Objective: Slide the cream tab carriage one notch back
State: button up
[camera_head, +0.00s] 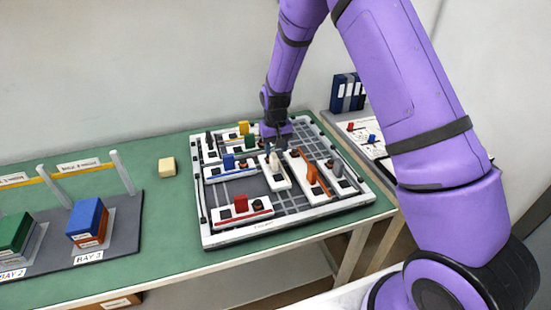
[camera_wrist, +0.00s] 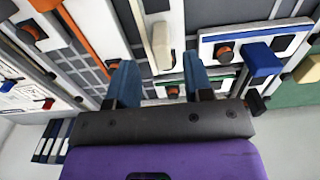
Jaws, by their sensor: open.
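The cream tab (camera_head: 274,162) stands upright on a short white carriage (camera_head: 280,184) near the middle of the sliding-block board (camera_head: 215,241). In the wrist view the cream tab (camera_wrist: 162,46) shows ahead of the gap between my fingers, with its white carriage (camera_wrist: 147,45) around it. My gripper (camera_wrist: 159,62) is open and empty, its two blue-grey fingers apart to either side of the tab's line. In the head view my gripper (camera_head: 274,140) hangs over the board just behind the tab. I cannot tell how far the fingertips are above it.
Carriages with a blue tab (camera_head: 229,161), a green tab (camera_head: 250,141), a red tab (camera_head: 241,203), an orange tab (camera_head: 312,173) and a grey tab (camera_head: 337,168) surround it. A yellow tab (camera_head: 243,128) is at the back. A loose cream block (camera_head: 167,167) lies left of the board.

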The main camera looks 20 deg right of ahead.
jog(key=shift+r, duration=1.25)
jog(key=shift+r, duration=0.15)
jog(key=s+d+r+t, duration=0.1)
jog(key=s+r, duration=0.3)
jog(key=r, duration=0.4)
jog(key=s+d+r+t, duration=0.1)
jog(key=s+d+r, duration=0.1)
jog(key=s+r, duration=0.45)
jog(key=s+d+r, duration=0.1)
jog(key=s+r, duration=0.2)
jog(key=r, duration=0.6)
jog(key=s+d+r+t, duration=0.1)
jog(key=s+r, duration=0.3)
jog(key=s, duration=0.8)
jog(key=s+d+r+t, duration=0.2)
jog(key=s+r, duration=0.2)
jog(key=s, duration=0.8)
jog(key=shift+r, duration=0.15)
